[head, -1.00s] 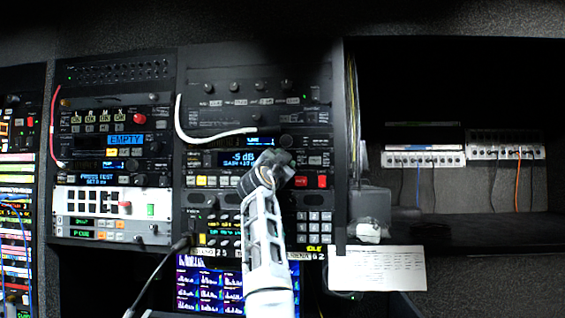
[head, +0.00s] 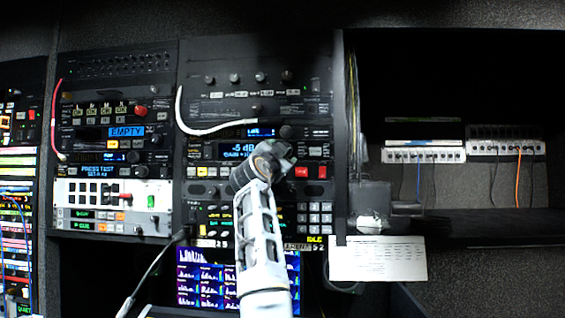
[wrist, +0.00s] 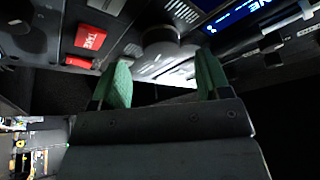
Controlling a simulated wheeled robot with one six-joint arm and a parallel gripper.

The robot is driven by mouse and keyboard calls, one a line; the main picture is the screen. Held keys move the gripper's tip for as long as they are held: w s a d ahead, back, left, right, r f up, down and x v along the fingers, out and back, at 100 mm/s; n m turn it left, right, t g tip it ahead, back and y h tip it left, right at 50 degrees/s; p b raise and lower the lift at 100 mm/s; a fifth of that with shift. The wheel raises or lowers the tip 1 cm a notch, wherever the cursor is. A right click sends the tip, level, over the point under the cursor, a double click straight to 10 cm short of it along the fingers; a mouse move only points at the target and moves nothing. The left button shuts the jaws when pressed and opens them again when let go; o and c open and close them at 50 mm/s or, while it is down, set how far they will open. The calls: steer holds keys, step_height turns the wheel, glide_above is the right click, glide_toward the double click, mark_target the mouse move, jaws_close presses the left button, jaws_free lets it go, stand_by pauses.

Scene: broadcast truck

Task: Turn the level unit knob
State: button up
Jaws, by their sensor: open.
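The level unit (head: 238,151) is the rack panel with the blue "-5 dB" display, in the middle of the head view. A dark round knob (wrist: 160,36) shows beyond and between the fingertips, with no visible contact. I cannot tell for sure whether it belongs to the level unit.
A red TAKE button (wrist: 90,37) is left of the knob in the wrist view. Another unit's knob (head: 286,131) is just above my gripper. A white cable (head: 180,110) hangs at the left. A paper sheet (head: 378,260) and a dark recess are to the right.

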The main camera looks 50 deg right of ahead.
steer(key=b+v, duration=0.7)
steer(key=v, duration=0.3)
steer(key=shift+s+a, duration=0.15)
steer(key=shift+a, duration=0.1)
steer(key=shift+f, duration=0.15)
